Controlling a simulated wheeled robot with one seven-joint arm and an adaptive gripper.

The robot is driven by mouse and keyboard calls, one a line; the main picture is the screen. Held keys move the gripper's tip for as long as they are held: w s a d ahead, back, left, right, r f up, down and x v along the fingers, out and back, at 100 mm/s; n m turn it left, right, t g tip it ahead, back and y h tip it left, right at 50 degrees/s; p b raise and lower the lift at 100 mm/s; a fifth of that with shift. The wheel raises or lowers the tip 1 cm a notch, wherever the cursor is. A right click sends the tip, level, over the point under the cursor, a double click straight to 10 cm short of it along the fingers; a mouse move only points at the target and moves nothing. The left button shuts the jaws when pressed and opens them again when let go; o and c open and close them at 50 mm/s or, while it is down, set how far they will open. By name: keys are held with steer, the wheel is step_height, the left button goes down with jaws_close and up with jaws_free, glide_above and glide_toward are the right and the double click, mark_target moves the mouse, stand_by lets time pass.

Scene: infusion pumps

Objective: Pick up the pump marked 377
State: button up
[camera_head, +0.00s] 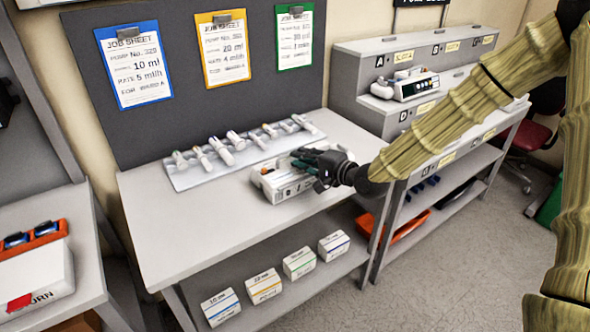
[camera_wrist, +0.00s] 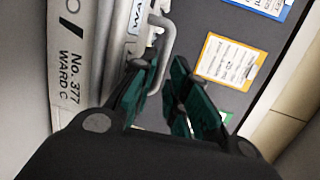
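The pump marked 377 (camera_head: 285,184) is a white and grey box on the middle table. Its label "No. 377 WARD C" reads clearly in the wrist view (camera_wrist: 72,75). A light grey bar handle (camera_wrist: 168,52) stands on its top. My gripper (camera_head: 308,158) is at the top of the pump, with its fingers by the handle. In the wrist view, the two green-padded fingers (camera_wrist: 164,78) stand apart with a gap between them. The bar runs down beside the left finger; whether it touches a pad is unclear. My gripper hides part of the pump's top in the head view.
A tray (camera_head: 184,182) with several syringes lies behind the pump. Job sheets hang on the dark board (camera_head: 180,120). Another pump (camera_head: 412,86) sits on the stepped rack at right. Several small boxes (camera_head: 265,285) stand on the lower shelf. The table's front left (camera_head: 175,240) is clear.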

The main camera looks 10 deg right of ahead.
steer(key=shift+p+x, duration=0.5)
steer(key=shift+x, duration=1.7)
jaws_close()
steer(key=shift+w+r, duration=0.1)
steer(key=shift+r, duration=0.05)
